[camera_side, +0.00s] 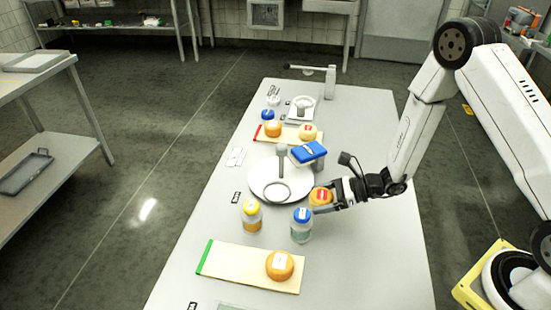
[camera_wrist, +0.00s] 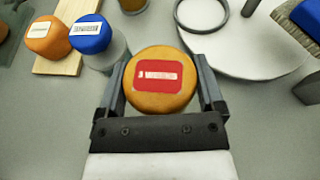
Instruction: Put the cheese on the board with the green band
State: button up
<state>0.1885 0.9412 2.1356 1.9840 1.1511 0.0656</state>
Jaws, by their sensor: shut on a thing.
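A small orange cheese wheel with a red label (camera_side: 321,197) is held between the jaws of my gripper (camera_side: 325,201). In the wrist view the same cheese (camera_wrist: 160,82) sits between the two fingers of my gripper (camera_wrist: 163,85), label facing the camera. The board with the green band (camera_side: 228,262) lies at the near part of the table. An orange cheese with a white label (camera_side: 280,265) rests on its right end. In the wrist view part of that board (camera_wrist: 72,66) shows at upper left, with that cheese (camera_wrist: 48,36). The green band is outside the wrist view.
A blue-capped jar (camera_side: 301,226) and a yellow-capped jar (camera_side: 252,216) stand between my gripper and the green-banded board. A round white plate (camera_side: 262,190) with a ring lies behind. A red-banded board (camera_side: 290,137) farther back bears two cheeses. The green-banded board's left and middle are bare.

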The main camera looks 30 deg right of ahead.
jog(key=shift+f, duration=1.8)
jog(key=shift+f, duration=0.15)
jog(key=o, duration=1.2)
jog(key=shift+d+r, duration=0.1)
jog(key=shift+r, duration=0.1)
jog(key=shift+v, duration=5.95)
